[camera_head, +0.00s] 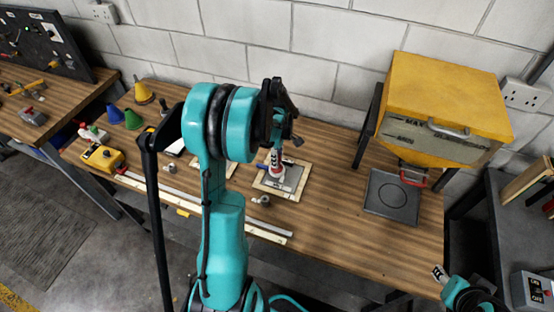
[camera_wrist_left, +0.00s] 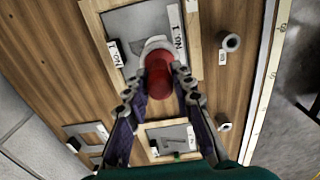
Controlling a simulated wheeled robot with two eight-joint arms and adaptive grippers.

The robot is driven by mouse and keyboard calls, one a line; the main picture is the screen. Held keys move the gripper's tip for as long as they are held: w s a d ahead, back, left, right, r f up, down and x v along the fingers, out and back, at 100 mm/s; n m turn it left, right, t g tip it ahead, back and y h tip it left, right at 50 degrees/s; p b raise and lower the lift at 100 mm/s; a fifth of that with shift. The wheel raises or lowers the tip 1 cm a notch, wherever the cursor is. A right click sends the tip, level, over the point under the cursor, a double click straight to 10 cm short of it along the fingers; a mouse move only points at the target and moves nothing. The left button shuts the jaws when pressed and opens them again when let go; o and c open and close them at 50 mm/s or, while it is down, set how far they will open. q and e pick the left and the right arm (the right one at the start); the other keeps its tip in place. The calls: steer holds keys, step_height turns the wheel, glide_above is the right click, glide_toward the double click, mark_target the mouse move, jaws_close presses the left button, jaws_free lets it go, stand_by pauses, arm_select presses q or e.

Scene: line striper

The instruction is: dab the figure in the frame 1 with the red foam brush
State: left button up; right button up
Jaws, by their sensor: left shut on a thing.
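My left gripper (camera_wrist_left: 158,84) is shut on the red foam brush (camera_wrist_left: 158,76), a red cylinder with a pale end pointing away from the wrist. In the head view the brush (camera_head: 277,167) stands over frame 1 (camera_head: 264,187), a light wooden frame around a grey plate. The wrist view shows frame 1 (camera_wrist_left: 104,51) with "No.1" labels. I cannot tell whether the brush touches the plate. My right gripper (camera_head: 440,275) is at the lower right edge, too small to read.
A second frame (camera_wrist_left: 148,142) with a dark figure lies nearby. A long pale rail (camera_head: 265,232) runs along the table front, with metal rolls beside it. A dark square plate (camera_head: 392,196) lies right, below a yellow hopper (camera_head: 450,95). Coloured cones (camera_head: 133,119) stand left.

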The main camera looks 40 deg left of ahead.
arm_select(q)
steer(key=shift+r, duration=0.3)
steer(key=shift+w+d+f+b, duration=0.1)
steer(key=shift+d+f+b, duration=0.05)
steer(key=shift+d+b, duration=0.15)
steer(key=shift+w+d+f+b, duration=0.25)
steer(key=shift+d+f+b, duration=0.55)
steer(key=shift+b, duration=0.55)
steer(key=shift+w+d+f+b, duration=0.2)
steer(key=shift+d+f+b, duration=0.6)
steer(key=shift+b, duration=0.55)
steer(key=shift+a+f+b, duration=0.15)
steer(key=shift+f+b, duration=0.4)
steer(key=shift+f, duration=0.05)
steer(key=shift+r, duration=0.1)
